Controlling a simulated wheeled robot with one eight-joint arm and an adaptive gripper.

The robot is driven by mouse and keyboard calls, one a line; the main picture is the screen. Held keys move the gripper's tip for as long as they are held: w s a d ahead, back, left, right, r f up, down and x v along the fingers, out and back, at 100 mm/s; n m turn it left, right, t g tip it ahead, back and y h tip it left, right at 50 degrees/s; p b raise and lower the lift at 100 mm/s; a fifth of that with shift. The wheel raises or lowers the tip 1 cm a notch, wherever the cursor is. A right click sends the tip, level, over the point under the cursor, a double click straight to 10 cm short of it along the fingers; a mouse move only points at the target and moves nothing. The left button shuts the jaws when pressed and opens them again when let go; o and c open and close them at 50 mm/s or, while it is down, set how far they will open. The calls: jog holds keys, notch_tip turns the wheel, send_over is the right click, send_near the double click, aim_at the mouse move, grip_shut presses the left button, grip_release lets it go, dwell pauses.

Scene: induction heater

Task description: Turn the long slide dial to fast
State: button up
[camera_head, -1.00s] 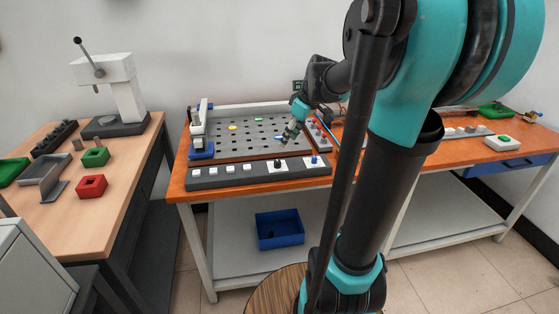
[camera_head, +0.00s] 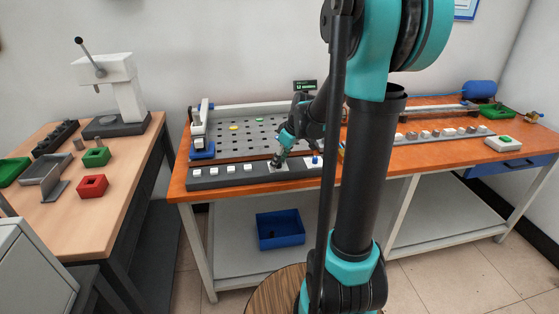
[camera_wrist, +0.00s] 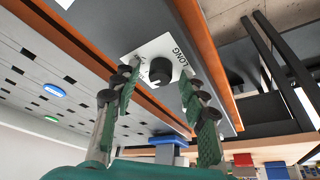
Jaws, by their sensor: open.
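The long slide dial (camera_wrist: 161,71) is a round black knob on a white plate (camera_wrist: 176,46) marked "LONG" in the wrist view. The lettering at the plate's other end is too small and covered to read. My gripper (camera_wrist: 157,82) is open, with one green-padded finger on each side of the knob as seen from the wrist. Whether the fingers touch the knob cannot be told. In the head view my gripper (camera_head: 278,161) is over the right part of the grey control strip (camera_head: 212,183) and hides the knob.
White buttons (camera_head: 220,172) line the strip to the left. The perforated board (camera_head: 222,148) lies behind. A blue bin (camera_head: 280,230) stands on the shelf below.

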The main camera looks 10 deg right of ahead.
grip_shut()
jog(key=shift+m, duration=0.3)
jog(key=m+h, duration=0.1)
jog(key=m, duration=0.1)
jog(key=m+t+h, duration=0.1)
jog(key=m, duration=0.2)
jog(key=shift+s+a, duration=0.1)
jog(key=shift+a, duration=0.1)
jog(key=m+h, duration=0.1)
jog(key=m, duration=0.2)
jog(key=m+h, duration=0.1)
jog(key=m, duration=0.2)
jog(key=shift+a, duration=0.1)
jog(key=shift+m, duration=0.3)
dwell(0.3)
